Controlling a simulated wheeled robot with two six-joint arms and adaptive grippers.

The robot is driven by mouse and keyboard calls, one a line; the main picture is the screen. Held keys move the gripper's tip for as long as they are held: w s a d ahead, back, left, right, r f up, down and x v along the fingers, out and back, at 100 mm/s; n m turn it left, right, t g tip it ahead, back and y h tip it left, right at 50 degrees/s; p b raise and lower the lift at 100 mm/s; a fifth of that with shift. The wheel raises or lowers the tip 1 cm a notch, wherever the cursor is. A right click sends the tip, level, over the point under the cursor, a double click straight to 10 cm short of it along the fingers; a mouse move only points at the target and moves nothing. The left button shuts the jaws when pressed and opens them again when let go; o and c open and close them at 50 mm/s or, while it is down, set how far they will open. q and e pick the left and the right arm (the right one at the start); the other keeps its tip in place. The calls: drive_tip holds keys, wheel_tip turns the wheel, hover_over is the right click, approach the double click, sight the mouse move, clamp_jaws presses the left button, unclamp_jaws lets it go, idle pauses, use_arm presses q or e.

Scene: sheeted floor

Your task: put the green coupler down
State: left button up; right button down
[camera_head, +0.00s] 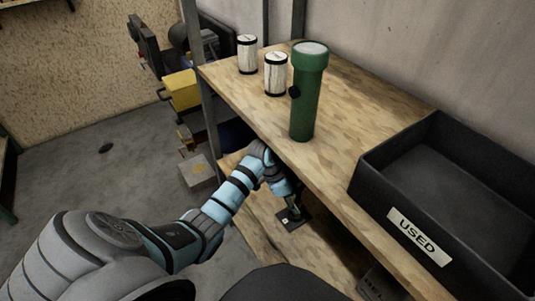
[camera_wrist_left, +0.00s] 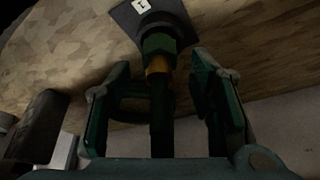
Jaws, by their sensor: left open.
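The green coupler (camera_wrist_left: 158,44) shows in the left wrist view, with a green hex part, a brass-coloured band and a dark stem running toward the camera. Its far end is at a dark square plate (camera_wrist_left: 133,22) with a small white label; whether it touches the plate is hard to tell. My left gripper (camera_wrist_left: 161,66) is open, with one finger on each side of the coupler and visible gaps. In the head view my left gripper (camera_head: 291,203) reaches under the tabletop to the plate (camera_head: 294,218) on the lower wooden shelf; the coupler is barely visible there. My right gripper is not in view.
The wooden tabletop (camera_head: 355,118) overhangs the lower shelf (camera_head: 262,226). On top stand a green flashlight (camera_head: 305,100), two white cans (camera_head: 276,75) (camera_head: 247,54) and a black bin (camera_head: 425,180) labelled USED. A dark post (camera_head: 199,75) stands at the table's left corner.

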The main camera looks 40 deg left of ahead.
sight(295, 201)
use_arm(q)
drive_tip(key=p+v, duration=0.1)
drive_tip(key=v, duration=0.2)
drive_tip(key=shift+w+r, duration=0.1)
drive_tip(key=shift+r, duration=0.15)
drive_tip(key=s+a+p, duration=0.2)
drive_tip(key=s+a, duration=0.6)
drive_tip(key=a, duration=0.1)
drive_tip(key=s+a+f+n+y, duration=0.1)
drive_tip(key=s+f+n, duration=0.3)
drive_tip(key=f, duration=0.5)
drive_tip(key=s+a+f+n+y, duration=0.1)
drive_tip(key=s+f+n+y, duration=0.1)
drive_tip(key=s+f, duration=0.6)
drive_tip(key=s+d+f+n, duration=0.1)
drive_tip(key=s+d+f, duration=0.2)
drive_tip(key=s, duration=0.4)
drive_tip(key=s+d+f+n+g, duration=0.1)
drive_tip(key=s+d+f, duration=0.2)
drive_tip(key=s+f, duration=0.3)
drive_tip(key=s+d+f+n+y, duration=0.1)
drive_tip(key=s+d+f, duration=0.3)
drive_tip(key=s, duration=0.5)
drive_tip(key=shift+f+n+g, duration=0.3)
drive_tip(key=shift+f+g, duration=0.1)
drive_tip(key=shift+f, duration=0.25)
drive_tip(key=shift+c, duration=0.6)
